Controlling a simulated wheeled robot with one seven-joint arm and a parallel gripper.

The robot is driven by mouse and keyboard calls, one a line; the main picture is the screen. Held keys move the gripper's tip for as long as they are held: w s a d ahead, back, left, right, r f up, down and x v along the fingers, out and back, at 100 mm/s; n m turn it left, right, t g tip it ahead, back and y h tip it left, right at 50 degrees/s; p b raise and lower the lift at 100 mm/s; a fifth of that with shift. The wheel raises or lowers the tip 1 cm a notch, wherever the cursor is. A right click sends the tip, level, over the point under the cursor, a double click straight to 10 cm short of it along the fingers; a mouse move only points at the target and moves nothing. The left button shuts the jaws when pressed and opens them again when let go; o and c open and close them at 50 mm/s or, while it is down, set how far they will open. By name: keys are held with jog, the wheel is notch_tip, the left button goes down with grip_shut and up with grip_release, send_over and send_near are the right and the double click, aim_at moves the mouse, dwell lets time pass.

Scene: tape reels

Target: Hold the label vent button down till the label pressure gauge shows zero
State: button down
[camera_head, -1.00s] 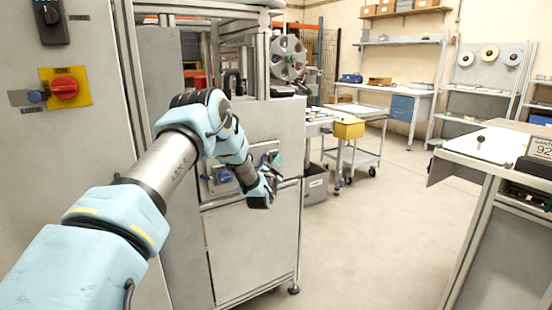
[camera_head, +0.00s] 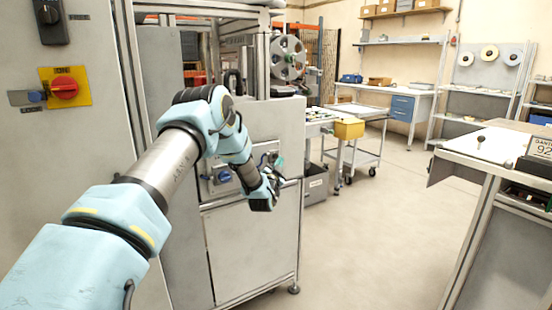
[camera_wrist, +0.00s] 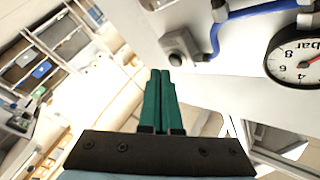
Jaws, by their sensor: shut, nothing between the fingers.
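The label vent button (camera_wrist: 177,60) shows in the wrist view as a dark round cap on a small grey block on the machine's pale panel. My gripper (camera_wrist: 160,73) is shut and empty, its two green fingers side by side. Their tips are close to the button's lower left edge in the picture; I cannot tell whether they touch it. The pressure gauge (camera_wrist: 296,62), a white dial marked "bar", is at the right edge and partly cut off. Its red needle points up and right, away from the visible 6 and 8; the zero mark is not visible.
A blue hose (camera_wrist: 245,13) runs between fittings above the button. In the head view, the grey machine cabinet (camera_head: 250,245) stands before my arm. A trolley (camera_head: 358,156) and a workbench (camera_head: 480,150) stand to the right, with clear floor between.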

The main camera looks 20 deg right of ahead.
jog(key=shift+s+d, duration=0.15)
jog(key=shift+s, duration=1.1)
jog(key=shift+s+d, duration=0.15)
jog(key=shift+s, duration=1.05)
jog(key=w+a+r+n+g+y, duration=0.1)
jog(key=a+r+n+g+y, duration=0.1)
jog(key=a, duration=0.4)
jog(key=w+a+r+n+g+y, duration=0.1)
jog(key=a+y, duration=0.1)
jog(key=a, duration=0.5)
jog(key=s+a+n+g+y+p, duration=0.1)
jog(key=s+a+n+g+y, duration=0.15)
jog(key=a, duration=0.55)
jog(key=s+a+n+g+y, duration=0.1)
jog(key=s+a+y, duration=0.15)
jog(key=a, duration=0.45)
jog(key=s+a+r+n+g+y, duration=0.1)
jog(key=s+a+n+g, duration=0.2)
jog(key=s+a, duration=0.6)
jog(key=s+a+r+n+g+y+p, duration=0.1)
jog(key=s+a+n+g, duration=0.3)
jog(key=s+a, duration=0.6)
jog(key=s, duration=0.6)
jog(key=shift+s+a+y, duration=0.2)
jog(key=shift+a+y, duration=0.05)
jog(key=shift+y, duration=0.15)
jog(key=shift+r, duration=0.1)
